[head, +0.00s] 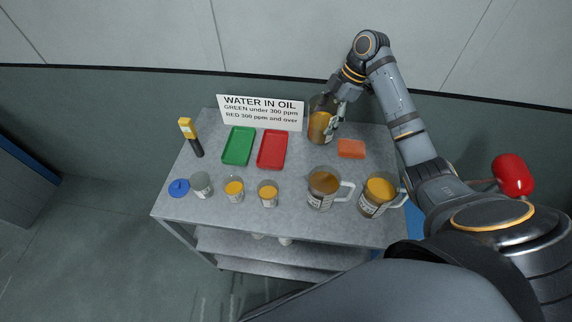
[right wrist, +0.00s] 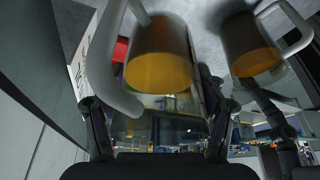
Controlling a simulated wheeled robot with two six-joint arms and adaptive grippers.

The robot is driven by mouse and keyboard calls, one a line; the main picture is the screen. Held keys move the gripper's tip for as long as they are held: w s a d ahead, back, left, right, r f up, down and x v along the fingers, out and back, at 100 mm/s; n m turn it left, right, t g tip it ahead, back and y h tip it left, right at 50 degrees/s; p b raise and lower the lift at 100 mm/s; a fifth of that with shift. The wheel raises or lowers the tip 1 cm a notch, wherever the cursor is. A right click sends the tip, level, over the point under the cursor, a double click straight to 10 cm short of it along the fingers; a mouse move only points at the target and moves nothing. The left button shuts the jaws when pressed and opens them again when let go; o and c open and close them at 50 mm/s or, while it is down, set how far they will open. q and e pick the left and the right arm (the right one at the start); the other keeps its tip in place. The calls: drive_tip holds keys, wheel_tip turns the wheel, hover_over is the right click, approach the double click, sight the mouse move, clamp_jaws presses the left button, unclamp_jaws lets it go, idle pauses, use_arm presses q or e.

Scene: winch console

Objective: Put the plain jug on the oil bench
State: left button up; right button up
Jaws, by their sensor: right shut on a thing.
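The grey-topped bench (head: 290,160) carries a sign (head: 261,112) headed "WATER IN OIL". My right gripper (head: 337,108) is shut on a clear jug of amber liquid (head: 320,126) at the bench's back edge, right of the sign. The right wrist view shows this jug (right wrist: 160,62) between the fingers, its pale handle on the left. Whether its base touches the bench is unclear. Two more handled jugs stand at the front right: a browner one (head: 322,188) and an amber one (head: 379,195). Which jug is plain is hard to tell. My left gripper is out of view.
A green tray (head: 238,146) and a red tray (head: 272,149) lie mid-bench. Small sample cups (head: 234,190), a blue lid (head: 179,187) and a yellow-black tester (head: 190,136) are left. Bare bench surrounds the trays.

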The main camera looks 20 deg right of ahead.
wheel_tip(320, 180, down, 6)
drive_tip(key=shift+r+p, duration=0.25)
drive_tip(key=shift+p, duration=0.45)
drive_tip(key=shift+f, duration=0.65)
wheel_tip(320, 180, down, 2)
drive_tip(key=shift+f+p, duration=0.2)
drive_tip(key=shift+p, duration=0.2)
drive_tip(key=shift+f, duration=0.4)
drive_tip(key=o, duration=1.6)
drive_tip(key=shift+f, duration=0.1)
